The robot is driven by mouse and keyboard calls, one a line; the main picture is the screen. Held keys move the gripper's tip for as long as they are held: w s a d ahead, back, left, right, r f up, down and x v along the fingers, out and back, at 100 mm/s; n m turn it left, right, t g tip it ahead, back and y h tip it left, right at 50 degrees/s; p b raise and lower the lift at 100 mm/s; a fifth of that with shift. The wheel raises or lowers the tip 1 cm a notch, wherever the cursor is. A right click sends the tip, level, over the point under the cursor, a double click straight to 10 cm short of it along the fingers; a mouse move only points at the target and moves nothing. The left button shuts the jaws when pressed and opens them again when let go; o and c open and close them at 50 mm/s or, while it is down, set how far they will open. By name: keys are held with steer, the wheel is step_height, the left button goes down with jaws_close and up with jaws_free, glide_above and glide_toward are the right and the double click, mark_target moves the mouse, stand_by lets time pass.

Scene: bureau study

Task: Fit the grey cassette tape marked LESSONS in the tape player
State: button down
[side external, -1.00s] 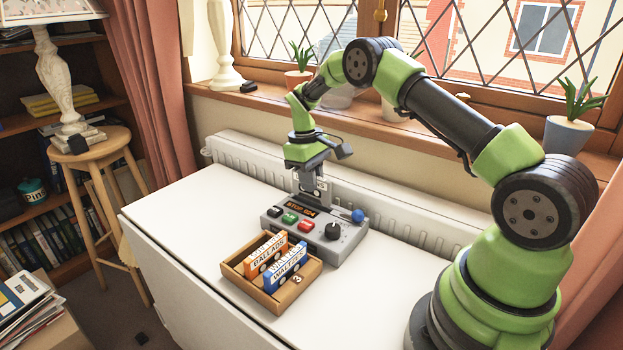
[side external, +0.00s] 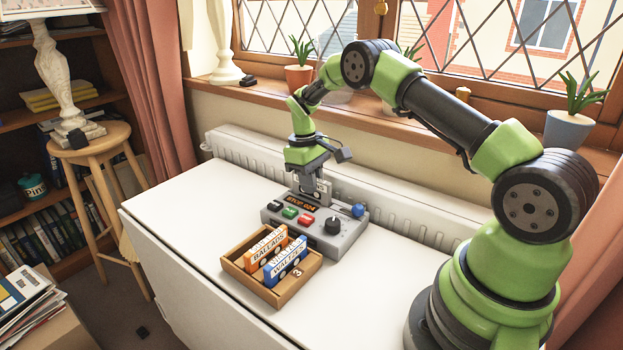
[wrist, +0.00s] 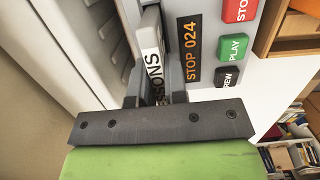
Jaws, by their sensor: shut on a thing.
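The grey LESSONS cassette (wrist: 151,50) is between the fingers of my gripper (wrist: 157,98). In the wrist view only the last letters of its label show. In the side view, my gripper (side external: 314,184) points down at the back of the grey tape player (side external: 347,242). The cassette (side external: 323,187) stands upright there, at the player's rear, behind the display reading STOP 024 (wrist: 190,48). The cassette's lower edge and the slot are hidden, so I cannot tell how deep it sits.
A wooden tray (side external: 284,303) in front of the player holds the orange BALLADS cassette (side external: 268,249) and the blue WALTZES cassette (side external: 286,263). A white radiator (side external: 240,148) runs close behind the player. The white table's left part (side external: 170,205) is clear.

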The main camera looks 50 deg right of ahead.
steer(key=shift+f, duration=0.95)
steer(key=c, duration=0.8)
jaws_free()
steer(key=shift+c, duration=0.2)
steer(key=shift+r, duration=3.55)
